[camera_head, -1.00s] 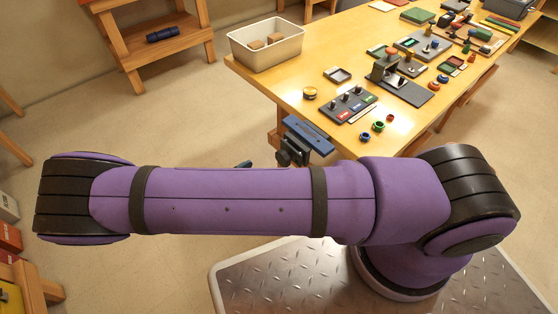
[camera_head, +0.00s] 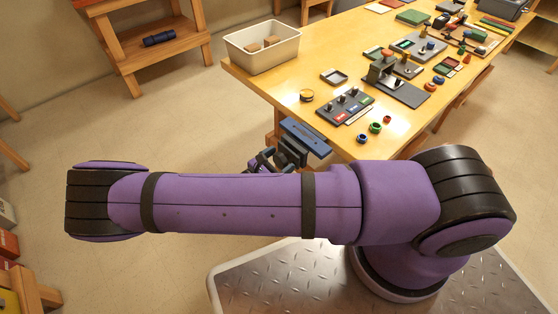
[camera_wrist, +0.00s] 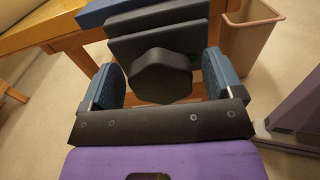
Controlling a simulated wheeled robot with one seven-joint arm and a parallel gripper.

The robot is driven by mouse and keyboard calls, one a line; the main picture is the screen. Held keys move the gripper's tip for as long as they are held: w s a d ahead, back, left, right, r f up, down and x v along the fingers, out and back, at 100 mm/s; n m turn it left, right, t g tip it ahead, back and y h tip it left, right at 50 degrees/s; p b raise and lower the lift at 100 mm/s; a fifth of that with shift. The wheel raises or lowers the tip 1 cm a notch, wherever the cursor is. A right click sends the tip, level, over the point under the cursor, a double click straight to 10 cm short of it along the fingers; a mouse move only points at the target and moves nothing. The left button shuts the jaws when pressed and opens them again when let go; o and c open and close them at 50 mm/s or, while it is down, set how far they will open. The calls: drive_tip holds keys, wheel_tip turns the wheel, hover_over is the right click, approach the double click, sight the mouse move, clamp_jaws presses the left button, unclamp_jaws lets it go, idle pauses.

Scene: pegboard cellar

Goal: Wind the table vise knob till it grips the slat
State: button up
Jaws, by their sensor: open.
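The table vise (camera_head: 290,152) is fixed at the table's near left edge; its dark jaw plates (camera_wrist: 160,36) fill the top of the wrist view. A blue bar (camera_head: 306,136) lies along the top of the vise and also shows in the wrist view (camera_wrist: 97,13); I cannot tell whether it is the slat or part of the vise. The dark, many-sided knob (camera_wrist: 160,77) faces my wrist camera. My gripper (camera_wrist: 162,80) is open, with one blue finger on each side of the knob and visible gaps to both. In the head view my gripper (camera_head: 262,161) is partly hidden by my arm.
The wooden table (camera_head: 285,85) holds a cream bin (camera_head: 262,58) with brown blocks, a dark tray with switches (camera_head: 345,103) and small coloured rings (camera_head: 375,127) near the vise. A tan bin (camera_wrist: 248,40) stands right of the vise in the wrist view. A wooden shelf (camera_head: 150,50) stands back left.

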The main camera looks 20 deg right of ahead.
drive_tip(key=c, duration=0.9)
